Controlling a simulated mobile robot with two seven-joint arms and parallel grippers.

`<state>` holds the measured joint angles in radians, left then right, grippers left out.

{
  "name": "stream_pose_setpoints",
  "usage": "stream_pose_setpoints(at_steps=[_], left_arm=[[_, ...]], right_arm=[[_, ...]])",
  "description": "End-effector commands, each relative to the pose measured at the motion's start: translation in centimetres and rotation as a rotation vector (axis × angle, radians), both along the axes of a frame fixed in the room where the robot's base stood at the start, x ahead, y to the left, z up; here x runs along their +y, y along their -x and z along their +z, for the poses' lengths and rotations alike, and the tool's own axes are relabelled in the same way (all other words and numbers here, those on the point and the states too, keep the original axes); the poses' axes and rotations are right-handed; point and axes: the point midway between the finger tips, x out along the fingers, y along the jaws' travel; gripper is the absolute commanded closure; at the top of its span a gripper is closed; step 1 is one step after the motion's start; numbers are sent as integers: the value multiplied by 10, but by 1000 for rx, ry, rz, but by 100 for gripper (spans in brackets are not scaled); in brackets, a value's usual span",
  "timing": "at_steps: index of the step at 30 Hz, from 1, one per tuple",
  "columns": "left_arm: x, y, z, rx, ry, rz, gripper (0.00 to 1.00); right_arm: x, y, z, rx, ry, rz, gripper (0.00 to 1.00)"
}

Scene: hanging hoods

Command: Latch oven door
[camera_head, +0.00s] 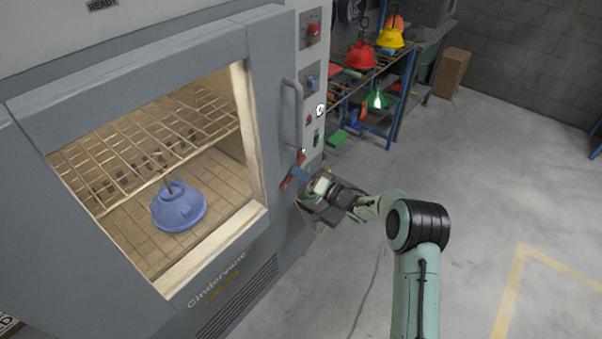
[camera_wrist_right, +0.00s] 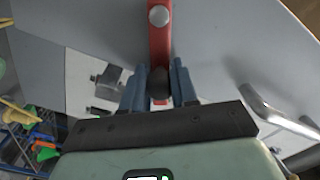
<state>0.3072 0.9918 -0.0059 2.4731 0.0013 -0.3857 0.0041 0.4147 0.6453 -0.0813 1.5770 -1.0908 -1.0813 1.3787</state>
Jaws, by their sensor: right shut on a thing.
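The grey oven door (camera_head: 268,70) stands in its frame. Its large window shows a blue hood (camera_head: 179,206) hanging inside below a wire rack. A red latch lever (camera_head: 292,171) sits at the door's right edge, tilted in the head view. The lever (camera_wrist_right: 159,45) has a round pivot bolt and a dark knob (camera_wrist_right: 158,84) at its end. My right gripper (camera_wrist_right: 158,88) is shut on the knob, with one blue finger on each side. In the head view the gripper (camera_head: 302,175) partly hides the lever's end. My left gripper is not in view.
A vertical bar handle (camera_head: 291,115) is on the door above the lever. A control panel (camera_head: 312,75) with switches is to its right. A blue rack (camera_head: 386,110) holds red, yellow and green hoods behind. The concrete floor on the right is clear.

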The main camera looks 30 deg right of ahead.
Motion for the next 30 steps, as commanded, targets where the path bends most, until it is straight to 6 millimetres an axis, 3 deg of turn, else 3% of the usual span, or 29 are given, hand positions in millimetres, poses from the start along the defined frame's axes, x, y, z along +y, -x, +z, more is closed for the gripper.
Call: stream_pose_setpoints(at_steps=[1, 30], left_arm=[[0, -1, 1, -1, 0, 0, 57], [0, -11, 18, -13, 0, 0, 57]], right_arm=[[-5, 3, -11, 27, 1, -10, 100], [-6, 2, -23, 108, -189, -6, 100]])
